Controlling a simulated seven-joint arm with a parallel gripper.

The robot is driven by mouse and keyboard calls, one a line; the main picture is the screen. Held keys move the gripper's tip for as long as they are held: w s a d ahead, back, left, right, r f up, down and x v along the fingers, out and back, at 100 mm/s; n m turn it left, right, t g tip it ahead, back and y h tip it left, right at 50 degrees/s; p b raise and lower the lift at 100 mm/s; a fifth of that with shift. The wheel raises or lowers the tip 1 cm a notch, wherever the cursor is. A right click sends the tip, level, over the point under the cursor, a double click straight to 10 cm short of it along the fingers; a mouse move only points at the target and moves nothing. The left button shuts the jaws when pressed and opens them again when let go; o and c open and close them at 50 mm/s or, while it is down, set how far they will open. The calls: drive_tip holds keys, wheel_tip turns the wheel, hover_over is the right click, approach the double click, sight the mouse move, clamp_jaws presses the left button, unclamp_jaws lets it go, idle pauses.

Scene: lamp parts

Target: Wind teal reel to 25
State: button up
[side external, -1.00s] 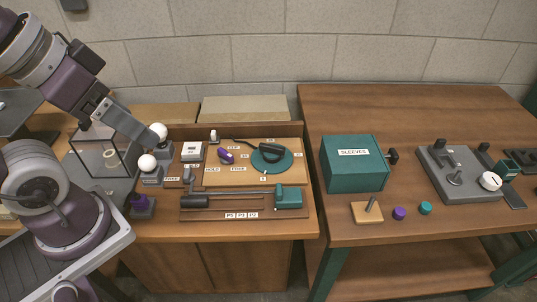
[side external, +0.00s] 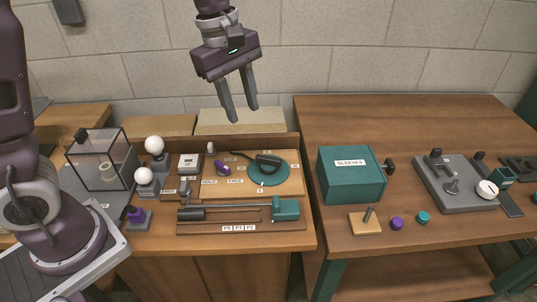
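The teal reel appears to be the flat teal disc (side external: 268,177) on the wooden board of the left bench. A dark teal handle-like piece lies across its upper part, and a dark bar reaches from it to the left. Small white labels surround the disc, but their numbers are too small to read. My gripper (side external: 243,113) hangs above the back of the bench, up and to the left of the disc. Its two fingers point down, apart, with nothing between them.
A purple piece (side external: 221,167) sits left of the disc. A teal block (side external: 286,209) with a rod stands in front. Two white bulbs (side external: 154,145) and a clear box (side external: 98,160) are at left. A teal SLEEVES box (side external: 350,178) stands on the right bench.

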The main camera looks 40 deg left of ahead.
sight(269, 157)
drive_tip(key=w+f+n, duration=0.2)
drive_tip(key=f, duration=0.1)
drive_tip(key=w+f+n+g, duration=0.1)
drive_tip(key=w+f+n, duration=0.1)
drive_tip(key=w+f, duration=0.1)
drive_tip(key=w+f+n+y, duration=0.1)
drive_tip(key=w+f+n, duration=0.1)
drive_tip(key=f, duration=0.2)
drive_tip(key=shift+w+d+f, duration=0.15)
drive_tip(key=shift+n+g, duration=0.3)
drive_tip(key=shift+n, duration=0.1)
drive_tip(key=f, duration=0.8)
drive_tip(key=shift+w, duration=0.2)
drive_tip(key=shift+r, duration=0.1)
clamp_jaws()
